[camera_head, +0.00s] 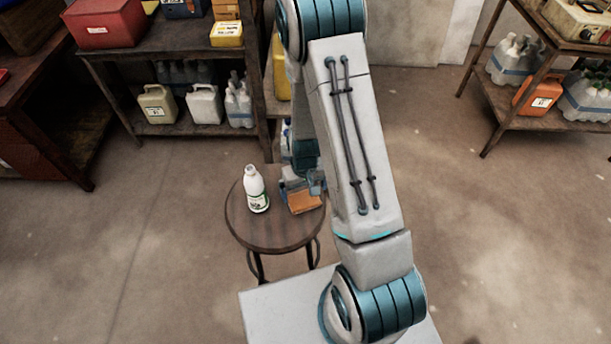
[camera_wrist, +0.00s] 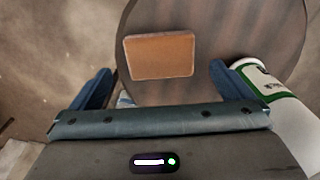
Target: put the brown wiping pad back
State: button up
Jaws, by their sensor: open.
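The brown wiping pad (camera_head: 303,202) lies flat on a small round wooden stool (camera_head: 258,234), near its right side in the head view. In the wrist view the pad (camera_wrist: 159,55) shows as a tan rectangle ahead of the fingers, with nothing on it. My gripper (camera_head: 316,184) is above the stool close to the pad, partly hidden by my arm. In the wrist view its two blue fingers (camera_wrist: 160,88) are spread apart and empty, one on each side of the pad's width. I cannot tell the exact height of the fingers above the stool.
A white bottle with a green label (camera_head: 256,190) stands on the stool left of the pad; it lies close beside one finger in the wrist view (camera_wrist: 268,88). Shelves with jugs (camera_head: 158,104) stand behind, and another rack (camera_head: 540,93) stands at right. Open floor surrounds the stool.

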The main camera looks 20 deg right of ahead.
notch_tip(320, 180, up, 7)
notch_tip(320, 180, up, 14)
jog(key=t, duration=0.2)
send_over(304, 200)
jog(key=s, duration=0.4)
jog(key=s+r+m+t, duration=0.1)
jog(key=s+r, duration=0.9)
jog(key=shift+d+r, duration=0.2)
jog(key=shift+r, duration=0.1)
